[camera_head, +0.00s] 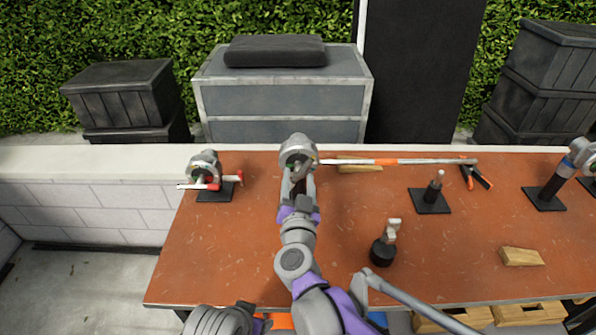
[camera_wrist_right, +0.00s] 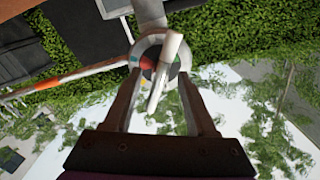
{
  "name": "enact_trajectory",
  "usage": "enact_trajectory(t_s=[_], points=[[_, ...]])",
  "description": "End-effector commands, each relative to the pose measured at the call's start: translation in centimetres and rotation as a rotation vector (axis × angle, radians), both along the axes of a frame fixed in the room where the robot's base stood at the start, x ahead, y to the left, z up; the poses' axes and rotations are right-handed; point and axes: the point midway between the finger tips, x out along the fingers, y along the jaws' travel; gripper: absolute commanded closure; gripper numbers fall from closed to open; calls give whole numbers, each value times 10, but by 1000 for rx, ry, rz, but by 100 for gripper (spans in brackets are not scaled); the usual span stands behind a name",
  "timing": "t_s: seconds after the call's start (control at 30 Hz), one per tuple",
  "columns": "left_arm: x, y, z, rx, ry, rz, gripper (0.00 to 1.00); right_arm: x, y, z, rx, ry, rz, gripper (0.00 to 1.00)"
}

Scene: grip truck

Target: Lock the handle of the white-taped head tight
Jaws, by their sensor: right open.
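A round grey grip head (camera_head: 297,150) stands at the table's back edge, with a long rod (camera_head: 400,161) running right from it. I cannot make out white tape on it for certain. In the right wrist view the head (camera_wrist_right: 149,41) has red and green faces and a pale handle (camera_wrist_right: 170,53) slanting down across it. My right gripper (camera_head: 299,182) is at this head; in the wrist view its fingers (camera_wrist_right: 162,88) are open on both sides of the handle's lower end, apparently without gripping it. The left gripper is not in view.
Another head (camera_head: 205,163) with a red handle stands left; a blue-banded head (camera_head: 582,155) stands far right. A black-based stand (camera_head: 383,252), a small stand (camera_head: 431,200), orange-handled clamp (camera_head: 476,177) and wooden block (camera_head: 521,257) occupy the table (camera_head: 225,255). Its front left is clear.

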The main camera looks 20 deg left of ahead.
Motion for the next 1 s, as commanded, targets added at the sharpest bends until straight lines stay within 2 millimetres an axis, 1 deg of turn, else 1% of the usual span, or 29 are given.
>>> enact_trajectory(t_s=[0.03, 0.1, 0.2, 0.3, 0.53, 0.57, 0.6, 0.67, 0.8, 0.87, 1.0], points=[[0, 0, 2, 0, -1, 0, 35, 8, 2, 1, 0, -1, -1, 43], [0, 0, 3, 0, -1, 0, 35, 16, 4, 1, -1, 0, 0, 43], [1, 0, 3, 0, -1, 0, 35, 23, 6, 1, -1, 0, 0, 43], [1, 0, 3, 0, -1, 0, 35, 26, 7, 0, -1, -1, 1, 43], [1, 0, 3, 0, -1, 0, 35, 26, 7, 0, -1, -1, 1, 43], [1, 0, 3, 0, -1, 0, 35, 26, 7, 0, -1, -1, 1, 47], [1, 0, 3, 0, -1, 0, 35, 26, 7, 0, -1, -1, 1, 54], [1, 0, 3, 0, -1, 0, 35, 26, 7, 0, 0, 0, 1, 65], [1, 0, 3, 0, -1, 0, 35, 26, 7, 0, 0, 0, 1, 90], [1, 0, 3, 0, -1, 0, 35, 26, 7, 0, 0, 0, 1, 100], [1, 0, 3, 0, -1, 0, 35, 26, 7, 0, 0, 0, 1, 100]])
